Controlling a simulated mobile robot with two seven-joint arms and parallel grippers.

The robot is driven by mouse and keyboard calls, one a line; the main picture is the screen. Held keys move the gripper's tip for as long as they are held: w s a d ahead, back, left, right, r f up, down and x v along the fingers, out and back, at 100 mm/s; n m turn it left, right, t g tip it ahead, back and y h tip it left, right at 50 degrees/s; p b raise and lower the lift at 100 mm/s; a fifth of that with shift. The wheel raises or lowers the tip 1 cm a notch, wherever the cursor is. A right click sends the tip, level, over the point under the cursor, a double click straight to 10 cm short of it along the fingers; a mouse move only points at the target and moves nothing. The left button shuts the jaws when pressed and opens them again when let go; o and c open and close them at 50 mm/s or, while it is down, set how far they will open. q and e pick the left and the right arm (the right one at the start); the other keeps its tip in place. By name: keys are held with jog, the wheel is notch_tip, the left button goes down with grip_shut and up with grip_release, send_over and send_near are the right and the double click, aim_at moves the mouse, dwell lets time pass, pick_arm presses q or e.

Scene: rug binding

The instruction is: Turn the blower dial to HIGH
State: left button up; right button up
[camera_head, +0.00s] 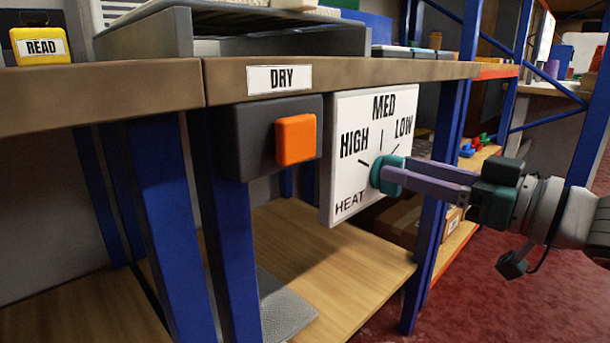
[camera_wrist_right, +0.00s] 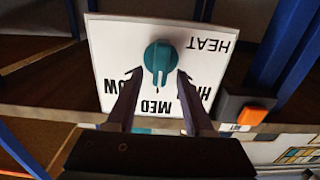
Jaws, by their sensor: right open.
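The blower dial is a round teal knob (camera_head: 385,176) on a white HEAT panel (camera_head: 345,120) marked HIGH, MED and LOW. It also shows in the right wrist view (camera_wrist_right: 160,56), where the panel is upside down and the knob's narrow pointer appears to point toward MED. My right gripper (camera_head: 408,172) reaches in from the right, level with the dial. In the right wrist view its open fingers (camera_wrist_right: 158,76) lie on either side of the pointer, with gaps visible. Whether a finger touches the knob cannot be told. My left gripper is not in view.
An orange button (camera_head: 296,139) on a dark box (camera_head: 252,150) sits left of the panel, under the DRY label (camera_head: 279,79). The bench edge (camera_head: 430,70) runs above. A blue post (camera_head: 430,235) stands just behind the panel's right side. Red floor is clear at right.

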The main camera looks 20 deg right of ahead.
jog(key=shift+w+a, duration=0.2)
jog(key=shift+w, duration=0.25)
grip_shut()
dwell(0.4)
